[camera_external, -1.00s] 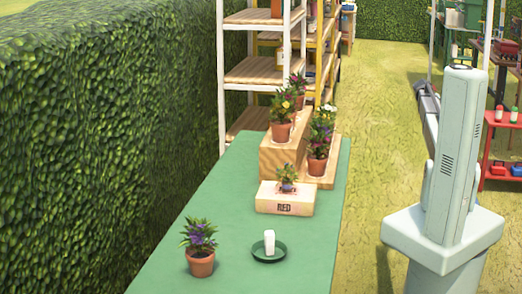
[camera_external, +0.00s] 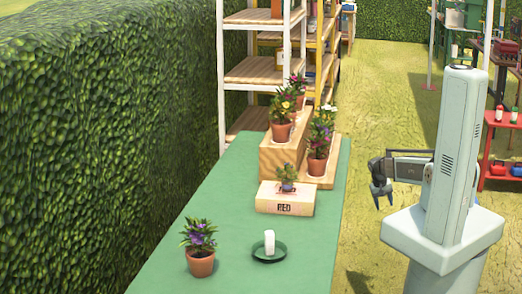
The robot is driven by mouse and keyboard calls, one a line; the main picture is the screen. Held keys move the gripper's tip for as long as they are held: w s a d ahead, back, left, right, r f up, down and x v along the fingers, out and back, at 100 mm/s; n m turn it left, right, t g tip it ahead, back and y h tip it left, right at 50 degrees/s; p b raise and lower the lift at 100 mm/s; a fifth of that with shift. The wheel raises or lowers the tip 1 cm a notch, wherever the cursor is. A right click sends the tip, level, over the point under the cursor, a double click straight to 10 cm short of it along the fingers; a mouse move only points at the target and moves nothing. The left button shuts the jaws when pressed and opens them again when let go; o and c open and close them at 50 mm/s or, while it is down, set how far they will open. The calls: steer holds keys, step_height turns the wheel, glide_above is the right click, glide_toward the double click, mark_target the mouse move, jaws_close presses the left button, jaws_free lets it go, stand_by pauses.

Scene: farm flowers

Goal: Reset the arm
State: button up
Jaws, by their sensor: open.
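My gripper (camera_external: 382,194) shows left of my arm's column, to the right of the green table and apart from it. It is dark, points downward, and is open with nothing visible between its fingers. The forearm behind it runs back to the column and is partly hidden by it.
The green table (camera_external: 225,215) carries a purple-flowered pot (camera_external: 201,262) at the front left and a green saucer (camera_external: 281,255) with a white object (camera_external: 269,242). A block marked RED (camera_external: 268,205) bears a small plant (camera_external: 287,174). Wooden steps (camera_external: 276,158) with several pots stand behind. A hedge (camera_external: 100,140) is at left.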

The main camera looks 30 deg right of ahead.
steer(key=s+a+f+n+g+y, duration=0.1)
steer(key=s+a+f+n+g, duration=0.1)
steer(key=s+a+f, duration=0.3)
steer(key=s+a+f+n+g+y, duration=0.1)
steer(key=s+a+f, duration=0.4)
steer(key=s+a, duration=0.8)
steer(key=s+a+f+n+g+y, duration=0.1)
steer(key=s+a+f+n+g, duration=0.1)
steer(key=s+a+f, duration=0.3)
steer(key=s+a+g, duration=0.1)
steer(key=s+a, duration=0.3)
steer(key=s, duration=0.5)
steer(key=shift+f+n+y, duration=0.15)
steer(key=shift+n+y, duration=0.15)
steer(key=shift+n, duration=0.1)
steer(key=shift+a, duration=0.1)
